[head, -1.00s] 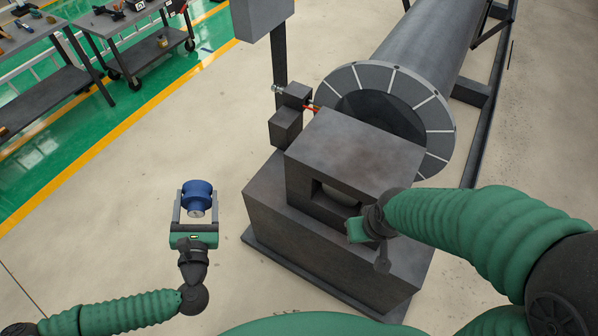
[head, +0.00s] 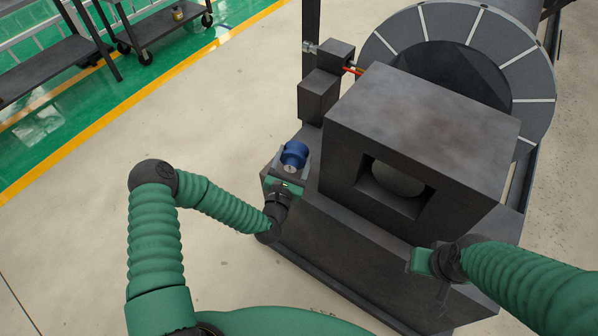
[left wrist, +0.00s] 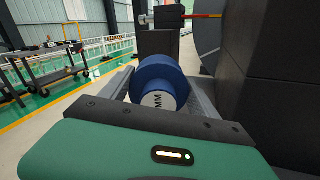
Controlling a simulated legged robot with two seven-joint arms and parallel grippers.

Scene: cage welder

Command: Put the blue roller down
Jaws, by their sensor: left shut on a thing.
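The blue roller (head: 294,154) has a pale metal end and sits between the fingers of my left gripper (head: 291,163). In the left wrist view, the roller (left wrist: 160,80) shows between both fingers, its pale face towards the camera. My left gripper is shut on it over the left part of the machine's dark base (head: 306,220), left of the large block. Whether the roller touches the base cannot be told. My right gripper (head: 422,262) is beside the front of the base at lower right; its fingers are not clear.
A dark block with a square opening (head: 425,122) stands right of the roller. A small bracket with a red-tipped fitting (head: 325,88) stands behind it. A large slotted ring (head: 535,70) is at the back right. Clear floor (head: 228,120) lies to the left.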

